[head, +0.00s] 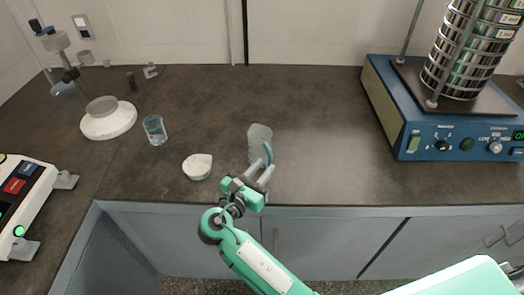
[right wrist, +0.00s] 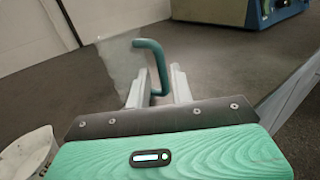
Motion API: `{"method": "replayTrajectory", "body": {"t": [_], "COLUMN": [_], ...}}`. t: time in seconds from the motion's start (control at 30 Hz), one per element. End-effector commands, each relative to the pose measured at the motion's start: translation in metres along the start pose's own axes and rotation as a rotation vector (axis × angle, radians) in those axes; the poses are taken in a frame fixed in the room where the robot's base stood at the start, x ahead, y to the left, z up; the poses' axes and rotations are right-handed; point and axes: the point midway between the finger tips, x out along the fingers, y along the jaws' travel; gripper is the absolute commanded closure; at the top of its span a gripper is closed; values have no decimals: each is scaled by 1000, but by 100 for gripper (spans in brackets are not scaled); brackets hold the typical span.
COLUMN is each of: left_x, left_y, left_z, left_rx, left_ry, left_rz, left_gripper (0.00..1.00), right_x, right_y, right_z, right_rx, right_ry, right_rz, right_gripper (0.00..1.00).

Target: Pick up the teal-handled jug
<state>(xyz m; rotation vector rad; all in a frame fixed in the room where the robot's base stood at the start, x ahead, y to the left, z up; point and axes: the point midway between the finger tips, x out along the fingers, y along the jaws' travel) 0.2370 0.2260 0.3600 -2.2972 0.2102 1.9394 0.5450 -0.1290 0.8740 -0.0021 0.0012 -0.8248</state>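The jug (head: 259,135) is clear and stands upright on the dark worktop near its front edge, with a teal handle (head: 268,153) facing me. In the right wrist view the teal handle (right wrist: 152,60) rises between and beyond the fingertips, and the clear body (right wrist: 118,68) is faint behind the left finger. My right gripper (head: 262,172) is at the handle, its fingers pointing toward the jug. In the right wrist view the gripper (right wrist: 158,83) is open, with the lower handle between its fingers; contact with either finger is unclear. My left gripper is not in view.
A white cup (head: 197,167) is close left of the jug. A glass of water (head: 155,130) and a white round dish (head: 108,122) stand farther left. The blue sieve shaker (head: 440,120) is at right, a white button device (head: 22,205) at left. The worktop behind the jug is clear.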

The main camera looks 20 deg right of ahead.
Motion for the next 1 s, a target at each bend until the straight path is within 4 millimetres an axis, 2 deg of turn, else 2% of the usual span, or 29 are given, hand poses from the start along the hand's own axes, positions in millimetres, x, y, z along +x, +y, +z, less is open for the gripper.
{"method": "replayTrajectory", "body": {"t": [0.27,0.53,0.77,0.9,1.0], "left_x": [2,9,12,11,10], "left_y": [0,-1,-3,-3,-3], "left_z": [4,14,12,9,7], "left_rx": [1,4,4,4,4], "left_ry": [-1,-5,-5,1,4], "left_rz": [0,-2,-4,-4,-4], "left_gripper": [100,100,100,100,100], "right_x": [18,56,60,60,60], "right_y": [-1,-1,-1,-1,-1], "right_z": [2,3,2,2,2], "right_rx": [1,1,1,1,1], "right_ry": [-1,0,1,2,2], "right_rz": [-1,-1,0,0,0], "right_gripper": [77,77,77,100,100]}}
